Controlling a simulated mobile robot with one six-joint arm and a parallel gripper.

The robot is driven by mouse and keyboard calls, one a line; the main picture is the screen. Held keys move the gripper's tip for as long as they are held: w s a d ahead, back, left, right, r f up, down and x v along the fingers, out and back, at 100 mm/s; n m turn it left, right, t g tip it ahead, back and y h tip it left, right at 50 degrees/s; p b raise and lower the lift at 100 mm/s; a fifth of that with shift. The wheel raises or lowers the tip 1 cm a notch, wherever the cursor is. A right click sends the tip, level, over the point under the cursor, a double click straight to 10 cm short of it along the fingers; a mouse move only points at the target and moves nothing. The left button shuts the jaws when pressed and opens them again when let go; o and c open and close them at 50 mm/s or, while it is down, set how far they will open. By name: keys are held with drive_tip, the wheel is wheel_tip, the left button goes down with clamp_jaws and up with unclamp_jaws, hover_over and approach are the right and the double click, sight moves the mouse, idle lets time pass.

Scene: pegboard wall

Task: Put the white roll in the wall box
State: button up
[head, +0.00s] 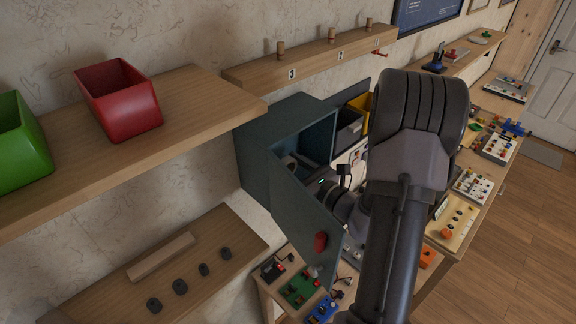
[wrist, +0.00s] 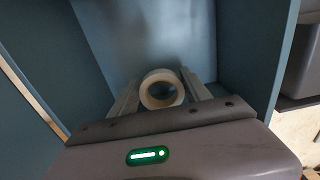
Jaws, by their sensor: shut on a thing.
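The white roll (wrist: 161,74) sits between the two fingers of my gripper (wrist: 158,85) in the wrist view, its round hole facing the camera. My gripper is shut on it. Blue-grey walls of the wall box (wrist: 150,30) surround the roll and fingers. In the head view the wall box (head: 252,165) hangs on the wall with its door (head: 300,205) swung open and a red knob (head: 320,242) on it. My gripper reaches into the opening from the right, largely hidden behind the door. I cannot tell whether the roll touches the box.
A shelf with a red bin (head: 118,98) and a green bin (head: 20,145) is at left. A grey bin (head: 348,130) and a yellow bin (head: 362,112) are just right of the box. Below stands a bench with several small panels (head: 300,288). Open floor lies at right.

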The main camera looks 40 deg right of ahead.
drive_tip(key=shift+r, duration=0.1)
drive_tip(key=shift+f, duration=0.25)
drive_tip(key=o, duration=1.4)
drive_tip(key=shift+c, duration=0.2)
drive_tip(key=shift+r, duration=0.1)
drive_tip(key=shift+s+r, duration=0.15)
drive_tip(key=shift+r, duration=0.1)
drive_tip(key=s+d+b, duration=0.1)
drive_tip(key=s, duration=1)
drive_tip(key=shift+s+d, duration=0.3)
drive_tip(key=shift+s, duration=0.05)
